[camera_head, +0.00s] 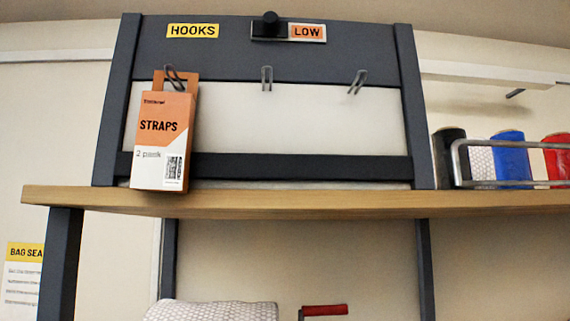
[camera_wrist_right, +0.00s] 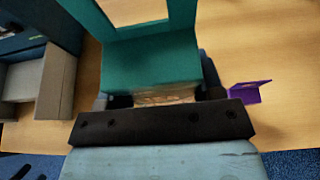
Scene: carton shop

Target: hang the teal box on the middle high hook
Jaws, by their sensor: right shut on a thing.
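The teal box (camera_wrist_right: 150,62) is in the right wrist view, with a panel that has a large cut-out at its top end. My right gripper (camera_wrist_right: 167,97) is shut on it, with a finger at each side of the box. In the head view the middle hook (camera_head: 267,78) is bare and hangs from the dark upper board of the rack (camera_head: 230,45). The right hook (camera_head: 358,82) is bare too. An orange and white STRAPS box (camera_head: 163,140) hangs on the left hook (camera_head: 175,77). Neither gripper shows in the head view.
A black knob (camera_head: 270,24) sits beside an orange LOW label (camera_head: 307,32) on the board. A wooden shelf (camera_head: 300,203) runs below the hooks. Rolls (camera_head: 511,157) stand behind a rail at right.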

